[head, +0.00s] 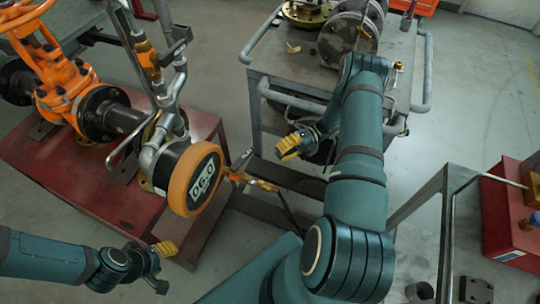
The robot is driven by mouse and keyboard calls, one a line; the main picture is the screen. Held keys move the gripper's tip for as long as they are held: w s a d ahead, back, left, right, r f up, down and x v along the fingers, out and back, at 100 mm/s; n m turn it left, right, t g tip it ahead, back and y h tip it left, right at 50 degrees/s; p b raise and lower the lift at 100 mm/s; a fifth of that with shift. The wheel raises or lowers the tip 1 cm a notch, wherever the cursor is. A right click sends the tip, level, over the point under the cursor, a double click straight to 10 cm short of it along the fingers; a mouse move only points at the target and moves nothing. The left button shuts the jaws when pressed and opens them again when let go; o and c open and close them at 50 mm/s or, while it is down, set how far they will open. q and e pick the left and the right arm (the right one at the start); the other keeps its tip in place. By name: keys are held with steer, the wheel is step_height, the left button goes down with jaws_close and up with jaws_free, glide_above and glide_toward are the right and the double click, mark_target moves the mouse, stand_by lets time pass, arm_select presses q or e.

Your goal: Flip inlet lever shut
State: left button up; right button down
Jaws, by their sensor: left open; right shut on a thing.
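An upright pipe carries an orange cylinder (148,62) and a dark lever-like handle (176,48) beside it. Lower on the pipework are a grey bar-like handle (119,152) and a round orange-rimmed gauge (203,178). I cannot tell for sure which handle is the inlet lever. My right gripper (288,147), with yellow finger pads, is shut, right of the gauge and apart from it; what it holds cannot be made out. My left gripper (161,266) is open and empty, below the gauge at the lower left, clear of the pipework.
An orange valve with a handwheel (62,92) stands on a red skid (85,182). A grey cart (292,62) with flanged parts stands at the back. A metal-framed table and a red box (508,222) are at the right. Brass fittings (240,176) lie right of the gauge.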

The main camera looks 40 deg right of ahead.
steer(key=shift+d, duration=2.35)
steer(key=shift+s, duration=0.1)
